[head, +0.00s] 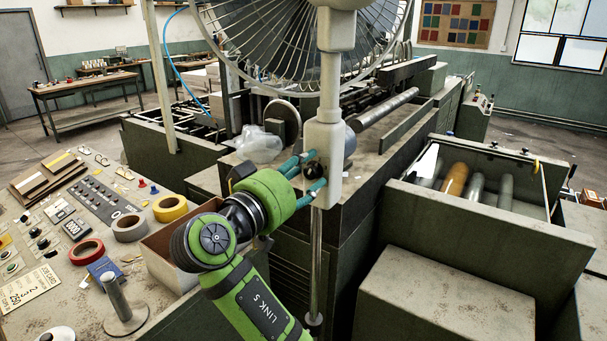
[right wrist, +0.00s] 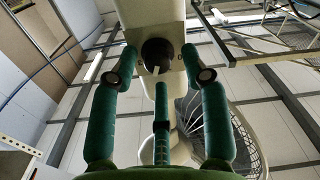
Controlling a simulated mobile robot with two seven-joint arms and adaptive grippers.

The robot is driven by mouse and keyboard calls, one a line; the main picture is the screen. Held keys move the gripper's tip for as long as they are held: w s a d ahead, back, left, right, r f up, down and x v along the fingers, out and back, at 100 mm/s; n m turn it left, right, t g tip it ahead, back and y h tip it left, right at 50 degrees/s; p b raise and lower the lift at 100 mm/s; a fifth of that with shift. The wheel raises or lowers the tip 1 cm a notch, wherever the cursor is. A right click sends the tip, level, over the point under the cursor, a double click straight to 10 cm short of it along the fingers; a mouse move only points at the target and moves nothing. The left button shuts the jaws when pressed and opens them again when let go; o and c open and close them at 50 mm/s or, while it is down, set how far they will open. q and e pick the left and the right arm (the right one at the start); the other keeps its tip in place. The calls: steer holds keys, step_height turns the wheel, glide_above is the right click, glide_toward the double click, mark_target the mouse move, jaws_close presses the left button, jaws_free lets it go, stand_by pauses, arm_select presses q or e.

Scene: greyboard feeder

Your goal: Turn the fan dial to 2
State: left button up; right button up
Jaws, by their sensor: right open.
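The fan (head: 290,40) stands on a pale pole with a light control box (head: 323,135). The dark round dial (head: 314,169) sits on the box's lower part. My left gripper is not in view.
A worn bench (head: 70,300) with tape rolls, a keypad strip and a metal post is at the left. A large green machine (head: 340,200) stands behind the pole. A roller bin (head: 490,215) and a grey box (head: 440,300) fill the right side.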

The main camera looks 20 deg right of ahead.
step_height(320, 180, up, 10)
steer(key=shift+f, duration=0.1)
stand_by(0.6)
